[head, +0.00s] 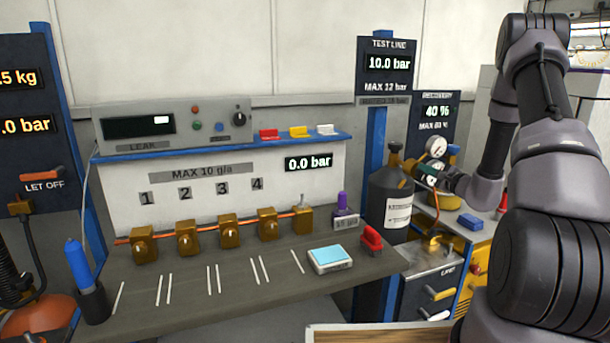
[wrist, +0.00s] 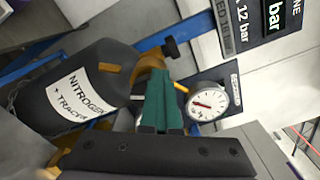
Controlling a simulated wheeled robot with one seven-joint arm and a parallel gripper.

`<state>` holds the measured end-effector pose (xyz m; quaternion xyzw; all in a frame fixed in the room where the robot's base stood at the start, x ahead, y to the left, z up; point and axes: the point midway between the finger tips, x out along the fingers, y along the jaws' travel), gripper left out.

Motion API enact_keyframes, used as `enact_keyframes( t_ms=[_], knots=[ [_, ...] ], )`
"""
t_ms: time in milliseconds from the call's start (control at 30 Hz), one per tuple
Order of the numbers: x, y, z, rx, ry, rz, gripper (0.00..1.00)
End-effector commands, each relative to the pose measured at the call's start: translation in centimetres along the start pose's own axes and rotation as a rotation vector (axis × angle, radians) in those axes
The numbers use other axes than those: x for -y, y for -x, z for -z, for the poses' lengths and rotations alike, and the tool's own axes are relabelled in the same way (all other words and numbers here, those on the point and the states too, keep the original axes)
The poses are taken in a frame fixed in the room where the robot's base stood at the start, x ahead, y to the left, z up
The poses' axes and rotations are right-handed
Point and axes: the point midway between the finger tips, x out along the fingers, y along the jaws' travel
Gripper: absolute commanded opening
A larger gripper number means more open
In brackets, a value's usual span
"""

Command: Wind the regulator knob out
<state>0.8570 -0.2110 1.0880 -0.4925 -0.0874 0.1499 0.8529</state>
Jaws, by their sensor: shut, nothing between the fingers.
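The dark nitrogen cylinder (head: 391,200) stands beside the bench; in the wrist view it lies sideways at left, with a white label (wrist: 72,101). A black valve handle (head: 395,147) tops it and also shows in the wrist view (wrist: 175,47). A brass regulator body (wrist: 150,68) joins the cylinder's top, with a round white-faced gauge (wrist: 208,101). My gripper (wrist: 160,105) has green fingers, shut and empty, in front of the regulator. I cannot tell whether they touch it. The regulator knob is not clearly visible; the fingers may hide it.
The test line panel (head: 388,65) reads 10.0 bar, and the recovery panel (head: 436,111) reads 40 %. A bench (head: 200,300) with several brass valves (head: 228,228) stands left. A red-handled item (head: 371,240) sits at its right edge. A yellow-fronted cabinet (head: 474,250) stands right of the cylinder.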

Motion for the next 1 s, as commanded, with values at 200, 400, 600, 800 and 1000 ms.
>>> enact_keyframes(
  t_ms=[200, 400, 600, 800, 1000],
  knots=[
    [-0.4, 0.1, 0.0, -0.003, 0.000, -0.001, 0.00],
    [-1.0, 0.1, -0.1, -0.003, -0.001, -0.002, 0.00],
    [-1.7, 0.1, -0.2, -0.003, -0.001, -0.002, 0.00],
    [-2.2, 0.1, -0.1, -0.002, -0.001, -0.002, 0.00],
    [-2.7, 0.1, 0.1, -0.003, 0.000, -0.001, 0.00]
  ],
)
